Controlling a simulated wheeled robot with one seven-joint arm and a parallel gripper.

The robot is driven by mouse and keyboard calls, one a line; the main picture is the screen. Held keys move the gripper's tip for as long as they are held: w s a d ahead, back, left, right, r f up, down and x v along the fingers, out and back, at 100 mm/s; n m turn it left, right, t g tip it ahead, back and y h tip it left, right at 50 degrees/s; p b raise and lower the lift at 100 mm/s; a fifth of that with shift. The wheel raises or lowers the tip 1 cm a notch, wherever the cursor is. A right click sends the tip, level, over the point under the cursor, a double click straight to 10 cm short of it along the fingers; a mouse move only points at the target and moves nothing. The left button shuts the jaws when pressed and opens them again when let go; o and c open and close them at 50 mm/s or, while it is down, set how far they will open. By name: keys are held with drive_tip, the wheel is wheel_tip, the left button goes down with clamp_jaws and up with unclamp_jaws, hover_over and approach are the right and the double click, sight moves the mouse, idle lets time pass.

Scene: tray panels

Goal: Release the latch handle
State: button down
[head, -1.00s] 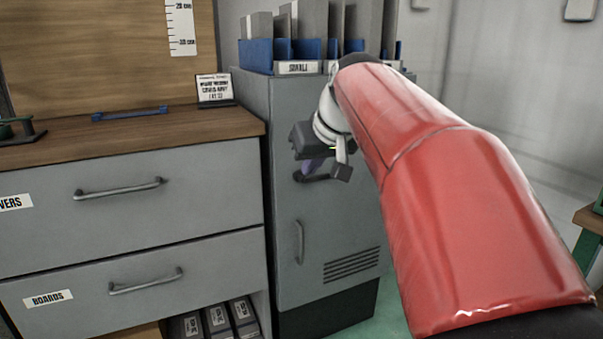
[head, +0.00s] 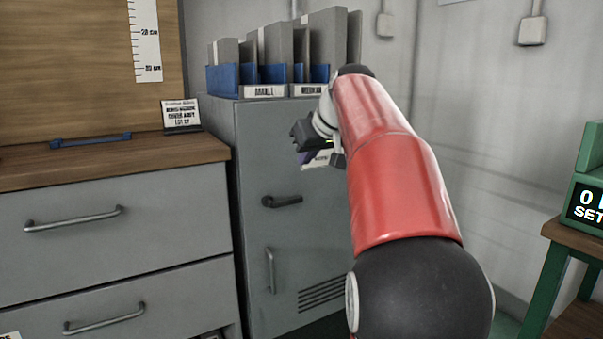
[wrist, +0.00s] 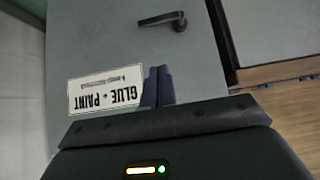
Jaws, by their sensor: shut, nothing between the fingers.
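The latch handle (head: 282,201) is a dark lever on the grey cabinet door (head: 315,235). It lies roughly level, and nothing covers it. The wrist view, upside down, shows the handle (wrist: 163,19) at the top, apart from my fingers. My gripper (wrist: 158,87) is shut and empty in front of the door, beside a white "GLUE + PAINT" label (wrist: 100,92). In the head view my gripper (head: 318,157) is above and right of the handle, its tips partly hard to make out. My red arm hides the cabinet's right side.
A vertical pull (head: 270,270) is lower on the door. Blue file holders (head: 275,74) stand on the cabinet top. A drawer unit (head: 95,255) is at the left. A wooden-topped green stand (head: 572,238) is at the right, with bare floor between it and the cabinet.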

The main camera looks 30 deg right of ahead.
drive_tip(key=shift+s+f+b+x, duration=0.35)
drive_tip(key=shift+x, duration=1.6)
drive_tip(key=shift+s+f+b+x, duration=0.3)
drive_tip(key=shift+b+x, duration=0.1)
drive_tip(key=shift+x, duration=1.55)
drive_tip(key=shift+s+f+b+x, duration=0.35)
drive_tip(key=shift+x, duration=1.6)
